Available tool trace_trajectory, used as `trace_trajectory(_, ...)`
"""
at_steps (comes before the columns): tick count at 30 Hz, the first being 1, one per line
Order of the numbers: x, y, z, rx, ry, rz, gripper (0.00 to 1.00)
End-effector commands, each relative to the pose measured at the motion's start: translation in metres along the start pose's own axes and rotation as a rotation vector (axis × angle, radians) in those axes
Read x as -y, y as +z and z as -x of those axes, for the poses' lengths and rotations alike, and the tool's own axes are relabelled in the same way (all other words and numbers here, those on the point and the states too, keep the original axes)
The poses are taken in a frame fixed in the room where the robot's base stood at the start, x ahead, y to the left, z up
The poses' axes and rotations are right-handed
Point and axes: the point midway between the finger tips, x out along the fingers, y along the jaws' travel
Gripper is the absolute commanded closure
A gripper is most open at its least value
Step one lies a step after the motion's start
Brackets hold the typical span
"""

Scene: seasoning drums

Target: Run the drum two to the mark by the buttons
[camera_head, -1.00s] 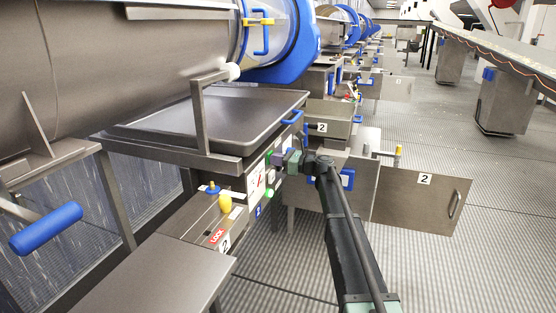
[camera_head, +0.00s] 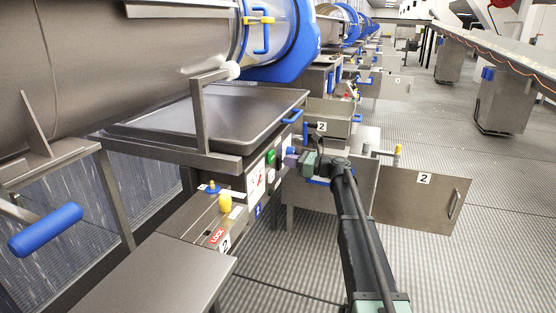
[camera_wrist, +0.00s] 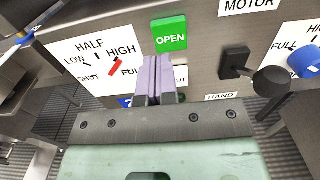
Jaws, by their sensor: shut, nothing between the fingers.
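A big steel drum (camera_head: 140,50) with a blue rim (camera_head: 285,45) lies along the upper left. Below its tray is a button panel with a green button (camera_head: 271,157). In the wrist view the panel shows a green OPEN button (camera_wrist: 169,33), a dial with a red pointer (camera_wrist: 114,69) near HIGH, a black lever knob (camera_wrist: 268,78) and a blue knob (camera_wrist: 304,61). My gripper (camera_head: 290,158) is shut and empty, just in front of the panel. In the wrist view its purple fingers (camera_wrist: 155,77) are together below the OPEN button and hide part of a label.
A steel tray (camera_head: 225,108) sits under the drum mouth. A box with a yellow knob (camera_head: 225,202) and a LOCK label stands nearer. An open door marked 2 (camera_head: 424,197) stands right of my arm. A conveyor (camera_head: 490,48) runs at upper right. The ribbed floor is clear right of my arm.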

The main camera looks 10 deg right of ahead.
Motion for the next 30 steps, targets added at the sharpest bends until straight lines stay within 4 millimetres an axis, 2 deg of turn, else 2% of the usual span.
trace_trajectory(1,-0.001,0.000,0.013,0.000,-0.003,0.000,1.00)
trace_trajectory(6,0.000,0.000,0.053,0.000,-0.003,0.000,1.00)
trace_trajectory(12,0.001,0.000,0.080,0.000,-0.002,0.000,1.00)
trace_trajectory(30,0.001,0.000,0.084,0.000,-0.003,0.000,1.00)
